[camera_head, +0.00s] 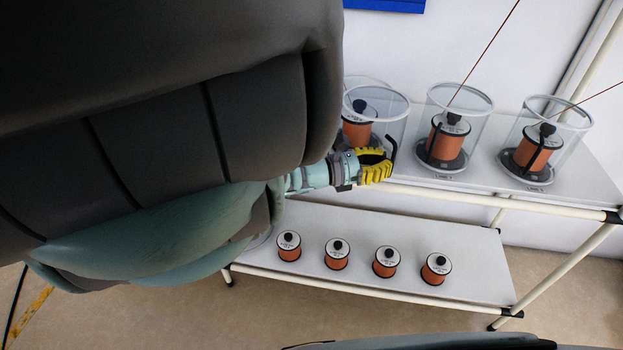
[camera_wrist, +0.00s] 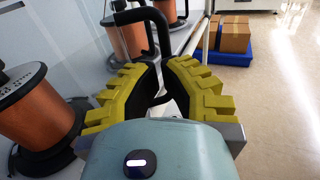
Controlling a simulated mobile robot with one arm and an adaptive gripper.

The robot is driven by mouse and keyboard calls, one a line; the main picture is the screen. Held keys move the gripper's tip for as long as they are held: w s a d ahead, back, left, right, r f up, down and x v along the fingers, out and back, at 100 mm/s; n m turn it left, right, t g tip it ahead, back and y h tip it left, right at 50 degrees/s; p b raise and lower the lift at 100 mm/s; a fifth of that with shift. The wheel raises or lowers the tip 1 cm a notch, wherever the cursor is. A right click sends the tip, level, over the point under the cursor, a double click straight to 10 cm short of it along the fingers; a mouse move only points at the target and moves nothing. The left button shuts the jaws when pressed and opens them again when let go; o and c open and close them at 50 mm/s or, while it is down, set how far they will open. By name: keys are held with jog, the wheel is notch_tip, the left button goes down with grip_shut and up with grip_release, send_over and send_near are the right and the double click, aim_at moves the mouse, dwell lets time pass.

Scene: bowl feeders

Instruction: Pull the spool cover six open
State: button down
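Clear cylindrical spool covers stand along the upper shelf, each around an orange spool; their numbers are too small to read. My gripper (camera_head: 386,163) is at the lower front of the cover (camera_head: 402,122) nearest my arm. That cover's black bent handle (camera_head: 394,148) also shows in the wrist view (camera_wrist: 141,15), rising beyond my fingers. In the wrist view my yellow fingers (camera_wrist: 161,72) converge on the handle's lower end, with a narrow gap behind their tips. They appear shut on it. The spool (camera_head: 357,132) is partly hidden behind my gripper and arm.
Two more covers, middle (camera_head: 478,107) and right (camera_head: 575,122), stand to the right. Several loose spools (camera_head: 337,254) sit on the lower shelf (camera_head: 470,240). White rails edge both shelves. Cardboard boxes (camera_wrist: 235,36) stand in a blue tray (camera_wrist: 241,61) on open floor.

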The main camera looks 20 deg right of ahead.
jog(key=shift+r+t, duration=0.1)
jog(key=shift+t, duration=0.3)
jog(key=shift+s+d+n+t+p, duration=0.3)
jog(key=shift+d+n+t+p, duration=0.2)
jog(key=shift+d+t+p, duration=0.1)
jog(key=shift+s+d+n+t+p, duration=0.3)
jog(key=shift+d+n+t+p, duration=0.2)
jog(key=shift+t, duration=0.1)
jog(key=shift+s+d+n+t+y+b, duration=0.3)
jog(key=shift+d+n+t+b, duration=0.5)
jog(key=shift+d+t, duration=0.5)
jog(key=shift+s+d+n+t+y+b, duration=0.25)
jog(key=shift+d+n+t+b, duration=0.75)
jog(key=shift+d, duration=0.55)
jog(key=shift+s+d+n+t+y+b, duration=0.3)
jog(key=shift+d+n+t+b, duration=0.35)
jog(key=shift+d+t, duration=0.7)
